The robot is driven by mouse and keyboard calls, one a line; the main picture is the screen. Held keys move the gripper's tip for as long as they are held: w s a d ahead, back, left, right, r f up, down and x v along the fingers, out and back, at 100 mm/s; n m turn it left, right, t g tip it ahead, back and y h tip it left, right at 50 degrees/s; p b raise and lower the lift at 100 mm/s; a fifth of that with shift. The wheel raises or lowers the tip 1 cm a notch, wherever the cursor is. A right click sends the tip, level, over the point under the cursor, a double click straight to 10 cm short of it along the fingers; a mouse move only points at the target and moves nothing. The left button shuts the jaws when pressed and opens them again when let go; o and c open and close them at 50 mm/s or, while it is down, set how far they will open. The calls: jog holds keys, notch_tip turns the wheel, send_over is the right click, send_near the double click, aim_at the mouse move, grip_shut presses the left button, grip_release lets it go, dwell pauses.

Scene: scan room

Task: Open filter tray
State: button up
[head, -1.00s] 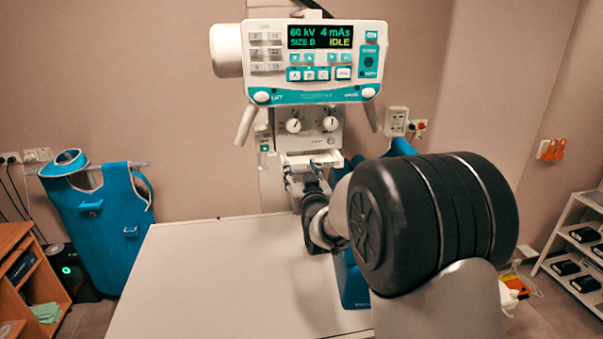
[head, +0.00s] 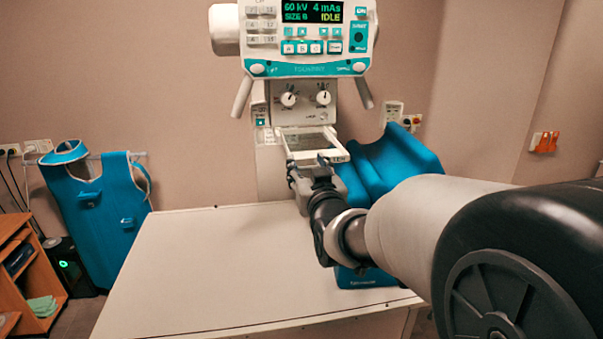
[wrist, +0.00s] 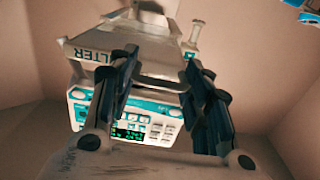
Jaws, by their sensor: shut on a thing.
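The white filter tray (head: 309,141) stands out from the front of the x-ray head, below two dials, and its open frame shows from above. In the wrist view the tray (wrist: 88,56) carries part of the word "FILTER" on its front, upside down. My gripper (head: 319,166) is at the tray's front edge in the head view. In the wrist view the two dark fingers of my gripper (wrist: 163,85) stand on either side of the tray's front piece, shut on it. The exact contact is partly hidden by the fingers.
The control panel (head: 308,42) with its lit display hangs above the tray, with handles at both sides. A white table (head: 220,265) lies below, mostly clear. A blue cushion (head: 395,160) stands close to the right of my gripper. A blue apron (head: 98,210) hangs on the left wall.

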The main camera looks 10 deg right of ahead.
jog(key=shift+s+d+b, duration=0.1)
jog(key=shift+s+b, duration=0.2)
jog(key=shift+s, duration=0.9)
